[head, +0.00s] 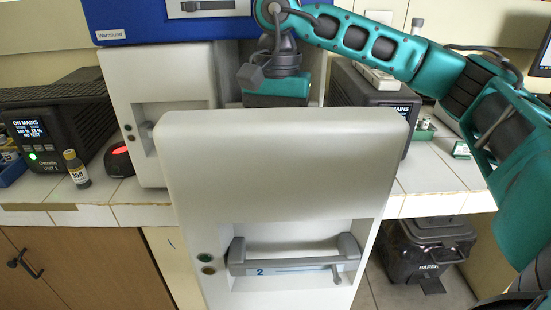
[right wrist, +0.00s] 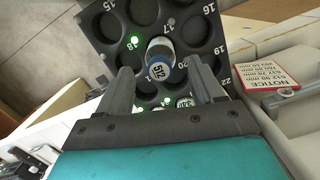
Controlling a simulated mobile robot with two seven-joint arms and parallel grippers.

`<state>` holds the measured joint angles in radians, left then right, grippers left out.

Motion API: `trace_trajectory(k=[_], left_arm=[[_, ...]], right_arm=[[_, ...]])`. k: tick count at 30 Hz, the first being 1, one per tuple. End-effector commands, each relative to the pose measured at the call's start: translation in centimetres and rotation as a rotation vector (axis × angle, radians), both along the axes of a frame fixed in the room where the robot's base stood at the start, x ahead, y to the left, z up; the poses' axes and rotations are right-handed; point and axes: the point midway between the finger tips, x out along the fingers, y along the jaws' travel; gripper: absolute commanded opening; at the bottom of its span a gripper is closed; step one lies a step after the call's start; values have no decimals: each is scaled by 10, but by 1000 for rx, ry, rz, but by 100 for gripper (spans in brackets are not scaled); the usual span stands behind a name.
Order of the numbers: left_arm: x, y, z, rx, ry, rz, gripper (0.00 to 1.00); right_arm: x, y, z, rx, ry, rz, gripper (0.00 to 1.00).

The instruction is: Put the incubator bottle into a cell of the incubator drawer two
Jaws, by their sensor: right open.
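The incubator bottle (right wrist: 159,49), with a blue band and the number 512, stands at a cell of the numbered dark rack in the right wrist view, close to the marks 17 and 20. How deep it sits is hard to tell. My right gripper (right wrist: 161,68) is open, with one finger on each side of the bottle and a visible gap to both. Drawer two (head: 285,165) is pulled out, its front marked 2 facing me. The front hides the rack and my right fingertips in the head view. My left gripper is not in view.
Another small bottle (head: 77,170) marked 508 stands on the left counter beside a black unit (head: 55,125). Another item shows low in the rack (right wrist: 184,102). A notice card (right wrist: 270,73) lies right of the rack. Several rack cells look empty.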

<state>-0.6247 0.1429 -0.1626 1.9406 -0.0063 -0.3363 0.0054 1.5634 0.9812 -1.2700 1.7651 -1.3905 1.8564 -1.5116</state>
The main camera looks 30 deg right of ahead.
Motion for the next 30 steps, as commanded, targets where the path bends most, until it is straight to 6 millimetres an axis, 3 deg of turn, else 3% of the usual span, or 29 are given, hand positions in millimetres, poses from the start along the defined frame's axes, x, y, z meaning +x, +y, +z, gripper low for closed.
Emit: trace_trajectory(k=[3, 10, 30], left_arm=[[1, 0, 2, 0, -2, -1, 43], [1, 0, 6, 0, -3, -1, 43], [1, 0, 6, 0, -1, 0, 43]], right_arm=[[3, -2, 28, 1, -3, 1, 67], [5, -5, 62, -1, -1, 1, 67], [6, -6, 69, -1, 1, 1, 67]])
